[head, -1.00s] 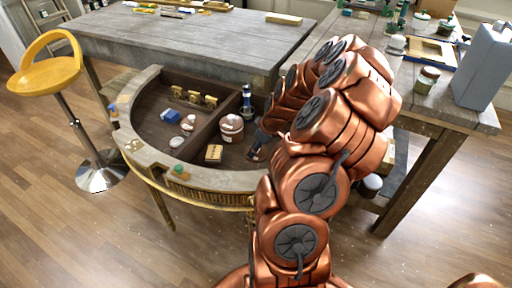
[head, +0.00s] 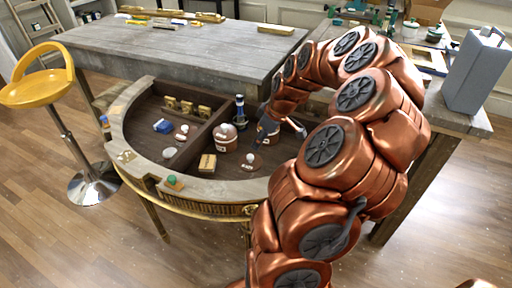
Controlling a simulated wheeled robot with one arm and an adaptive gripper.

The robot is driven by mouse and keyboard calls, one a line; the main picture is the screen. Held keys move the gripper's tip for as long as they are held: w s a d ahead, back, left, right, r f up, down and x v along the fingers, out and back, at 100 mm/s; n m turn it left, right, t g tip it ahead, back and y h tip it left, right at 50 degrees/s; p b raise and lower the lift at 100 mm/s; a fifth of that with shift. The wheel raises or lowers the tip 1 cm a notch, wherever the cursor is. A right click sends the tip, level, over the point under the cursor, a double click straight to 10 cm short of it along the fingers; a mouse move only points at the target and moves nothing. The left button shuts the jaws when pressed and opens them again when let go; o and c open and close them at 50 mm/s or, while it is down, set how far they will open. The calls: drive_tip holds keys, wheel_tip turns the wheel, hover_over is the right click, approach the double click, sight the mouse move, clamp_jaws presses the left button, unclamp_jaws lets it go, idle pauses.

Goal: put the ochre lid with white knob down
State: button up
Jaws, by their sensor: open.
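A flat brownish-ochre lid with a white knob (head: 251,164) lies knob up on the floor of the console's right compartment, near the front. My gripper (head: 282,124) is open above the right part of that compartment, behind and to the right of this lid and apart from it. A brown-and-white pot (head: 268,132) is beneath the gripper, partly hidden by it. A similar lid with a white knob (head: 181,134) lies in the left compartment.
The gilt console (head: 135,158) has a raised curved rim and a divider (head: 200,138). A brown-and-white jar (head: 225,138), a tan box (head: 207,163) and a dark bottle (head: 240,109) stand near the lid. A grey table (head: 180,50) stands behind.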

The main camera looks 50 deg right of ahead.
drive_tip(key=s+a+r+g, duration=0.1)
drive_tip(key=a+r, duration=0.2)
drive_tip(key=a, duration=0.8)
drive_tip(key=s+a+r+g, duration=0.1)
drive_tip(key=a+r+g, duration=0.15)
drive_tip(key=a, duration=0.75)
drive_tip(key=s+a+m+g, duration=0.1)
drive_tip(key=s+a, duration=0.5)
drive_tip(key=s, duration=0.3)
drive_tip(key=s+a+m+g+h, duration=0.1)
drive_tip(key=s+a+m, duration=0.1)
drive_tip(key=s+a, duration=0.4)
drive_tip(key=s, duration=0.3)
drive_tip(key=shift+a, duration=0.3)
drive_tip(key=shift+g, duration=0.25)
